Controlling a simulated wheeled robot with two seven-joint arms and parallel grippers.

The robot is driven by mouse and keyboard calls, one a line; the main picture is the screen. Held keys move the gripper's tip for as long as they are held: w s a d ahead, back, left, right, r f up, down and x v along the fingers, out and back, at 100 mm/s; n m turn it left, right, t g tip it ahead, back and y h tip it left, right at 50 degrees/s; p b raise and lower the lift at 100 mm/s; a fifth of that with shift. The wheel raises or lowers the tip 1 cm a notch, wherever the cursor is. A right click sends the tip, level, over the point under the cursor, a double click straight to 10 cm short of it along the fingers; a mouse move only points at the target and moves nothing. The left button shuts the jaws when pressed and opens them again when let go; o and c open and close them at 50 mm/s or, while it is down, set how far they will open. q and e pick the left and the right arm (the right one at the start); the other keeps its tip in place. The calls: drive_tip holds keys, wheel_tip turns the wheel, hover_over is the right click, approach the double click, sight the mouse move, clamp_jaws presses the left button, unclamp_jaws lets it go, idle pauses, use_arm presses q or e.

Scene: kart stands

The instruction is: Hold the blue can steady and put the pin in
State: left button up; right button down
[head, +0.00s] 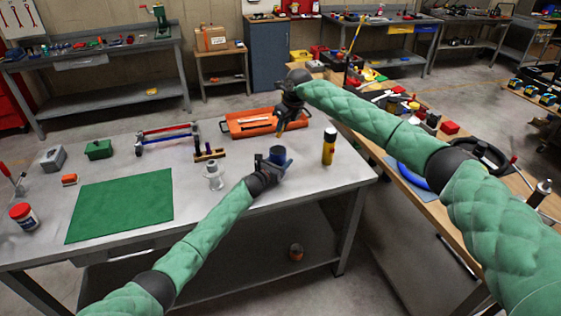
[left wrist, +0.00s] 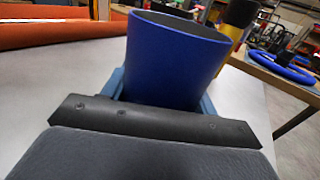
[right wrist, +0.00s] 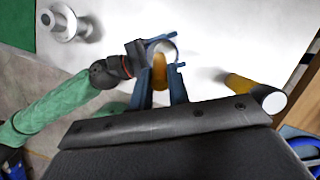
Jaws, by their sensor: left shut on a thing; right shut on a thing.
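The blue can (head: 277,152) stands near the front edge of the grey bench. My left gripper (head: 275,163) is shut around it from the near side; the left wrist view shows the can (left wrist: 175,60) between the fingers, its open rim up. My right gripper (head: 284,127) is above and slightly beyond the can, pointing down. In the right wrist view its fingers (right wrist: 161,92) are shut on the orange-brown pin (right wrist: 160,70). The can's round rim (right wrist: 164,45) shows beyond the pin there. I cannot tell whether the pin's tip is inside the rim.
A yellow bottle with a dark upper part (head: 329,147) stands right of the can. A silver spool-shaped part (head: 213,177) stands to its left. An orange tray (head: 233,127) lies behind. A green mat (head: 122,205) covers the bench's left. A wooden bench (head: 388,170) is at right.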

wheel_tip(320, 180, down, 10)
drive_tip(key=shift+r, duration=0.25)
idle(1.1)
drive_tip(key=c, duration=1.3)
unclamp_jaws()
drive_tip(key=shift+o, duration=0.2)
drive_tip(key=v, duration=1.2)
use_arm(q)
drive_tip(key=o, duration=1.1)
